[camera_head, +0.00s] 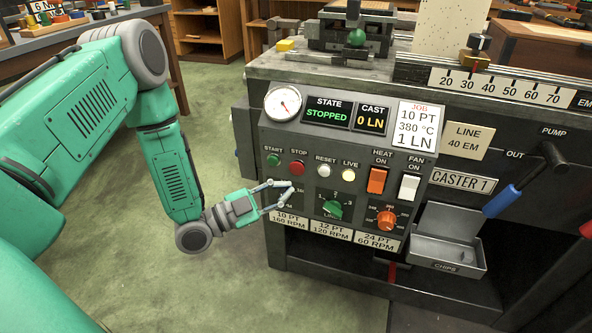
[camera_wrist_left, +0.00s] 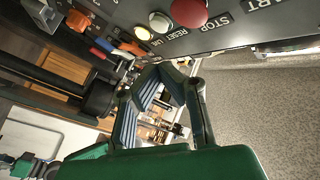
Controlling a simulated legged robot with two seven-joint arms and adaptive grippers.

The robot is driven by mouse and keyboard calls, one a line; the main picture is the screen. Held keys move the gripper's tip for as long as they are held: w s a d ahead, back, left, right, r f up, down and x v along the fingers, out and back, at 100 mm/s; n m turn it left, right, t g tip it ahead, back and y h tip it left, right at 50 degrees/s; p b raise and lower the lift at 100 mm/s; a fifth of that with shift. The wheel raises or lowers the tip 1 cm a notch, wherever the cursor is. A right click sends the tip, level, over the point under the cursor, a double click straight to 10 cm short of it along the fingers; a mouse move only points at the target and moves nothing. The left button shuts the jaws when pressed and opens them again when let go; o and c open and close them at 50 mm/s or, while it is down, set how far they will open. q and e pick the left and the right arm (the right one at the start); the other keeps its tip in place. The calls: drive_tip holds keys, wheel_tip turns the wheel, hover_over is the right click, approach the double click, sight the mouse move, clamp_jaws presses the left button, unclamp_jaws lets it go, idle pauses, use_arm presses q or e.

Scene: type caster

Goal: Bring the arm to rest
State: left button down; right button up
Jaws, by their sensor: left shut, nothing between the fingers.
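My left arm, green and grey, comes in from the left in the head view. Its gripper (camera_head: 282,194) is in front of the caster's control panel (camera_head: 310,193), low on its left side, below the red STOP button (camera_head: 296,168). The gripper is shut and empty. In the left wrist view the fingers (camera_wrist_left: 180,78) show close up, with the panel's buttons beyond them. Whether the fingertips touch the panel cannot be told. The state display (camera_head: 327,112) reads STOPPED and the cast display (camera_head: 371,119) reads 0 LN. My right gripper is not in view.
The panel carries a green dial (camera_head: 333,209), an orange dial (camera_head: 386,220) and the HEAT (camera_head: 377,181) and FAN (camera_head: 409,187) switches. A blue-handled pump lever (camera_head: 503,201) and a chips tray (camera_head: 452,258) are at the right. Open green floor (camera_head: 215,285) lies left of the machine.

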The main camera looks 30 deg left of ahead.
use_arm(q)
drive_tip(key=shift+d, duration=0.1)
drive_tip(key=s+d+f+n+g+y+p, duration=0.5)
drive_tip(key=s+d+f+n+g+p, duration=0.1)
drive_tip(key=s+f+g, duration=0.2)
drive_tip(key=s+a+n+g+y+p, duration=0.1)
drive_tip(key=s+n+g+y+p, duration=0.1)
drive_tip(key=s, duration=0.7)
drive_tip(key=s+a+f+n+g+y+p, duration=0.1)
drive_tip(key=s+n+g, duration=0.4)
drive_tip(key=s, duration=0.5)
drive_tip(key=shift+a+f+g+y+p, duration=0.25)
drive_tip(key=shift+a+g+y+p, duration=0.2)
drive_tip(key=shift+a+y, duration=0.55)
drive_tip(key=shift+d, duration=0.2)
drive_tip(key=shift+w+d, duration=0.15)
drive_tip(key=shift+d, duration=0.05)
drive_tip(key=shift+a, duration=0.1)
